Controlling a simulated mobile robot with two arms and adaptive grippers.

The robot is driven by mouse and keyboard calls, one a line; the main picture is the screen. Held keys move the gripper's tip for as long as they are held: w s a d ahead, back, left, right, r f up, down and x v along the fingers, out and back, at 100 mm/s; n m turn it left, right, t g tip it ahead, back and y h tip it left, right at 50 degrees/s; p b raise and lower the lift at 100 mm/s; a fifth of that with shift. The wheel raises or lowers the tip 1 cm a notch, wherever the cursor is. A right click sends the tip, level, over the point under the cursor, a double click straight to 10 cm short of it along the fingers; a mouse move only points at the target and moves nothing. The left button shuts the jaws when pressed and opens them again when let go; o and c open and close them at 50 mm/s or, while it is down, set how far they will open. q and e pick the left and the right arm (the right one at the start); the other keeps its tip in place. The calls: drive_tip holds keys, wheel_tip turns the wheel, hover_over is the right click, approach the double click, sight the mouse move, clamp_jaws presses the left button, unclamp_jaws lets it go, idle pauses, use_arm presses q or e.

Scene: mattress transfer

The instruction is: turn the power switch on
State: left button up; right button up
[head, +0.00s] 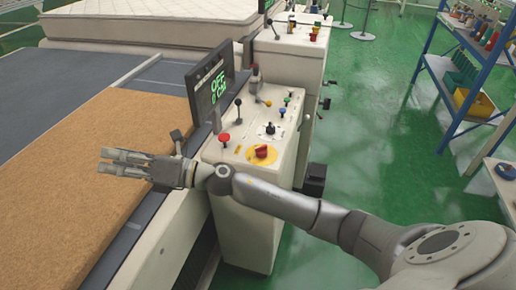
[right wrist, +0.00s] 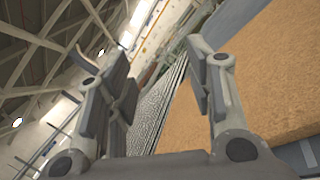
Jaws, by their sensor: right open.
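The power switch looks to be the red rotary knob (head: 261,152) on a yellow round plate, at the near end of the white control console (head: 240,215). The black display (head: 209,86) on the console reads "OFF" and "0 CM" in green. My right gripper (head: 108,162) is open and empty, above the brown mattress sheet (head: 70,190), left of the console and apart from the knob. My right forearm passes in front of the console's near end. The right wrist view also shows the open fingers (right wrist: 155,65) with nothing between them; the knob is not in that view. My left gripper is not in view.
The console top also carries a red mushroom button (head: 224,138), a black-knobbed lever (head: 238,103) and several small coloured controls. A second console (head: 295,50) stands behind. A blue shelf (head: 430,62) stands at the right. The green floor (head: 370,130) between is mostly clear.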

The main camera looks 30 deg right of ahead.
wheel_tip(320, 180, down, 3)
drive_tip(key=n+g, duration=0.5)
drive_tip(key=n, duration=0.2)
drive_tip(key=n+g+h, duration=0.7)
drive_tip(key=n+h, duration=0.1)
drive_tip(key=h, duration=0.9)
hover_over(258, 148)
wheel_tip(258, 148, down, 3)
wheel_tip(258, 148, down, 10)
drive_tip(key=p, duration=0.2)
drive_tip(key=shift+w+f+p, duration=0.1)
drive_tip(key=shift+f+p, duration=0.1)
drive_tip(key=shift+p, duration=0.15)
drive_tip(key=shift+c, duration=0.5)
drive_tip(key=c, duration=0.8)
drive_tip(key=shift+o, duration=0.2)
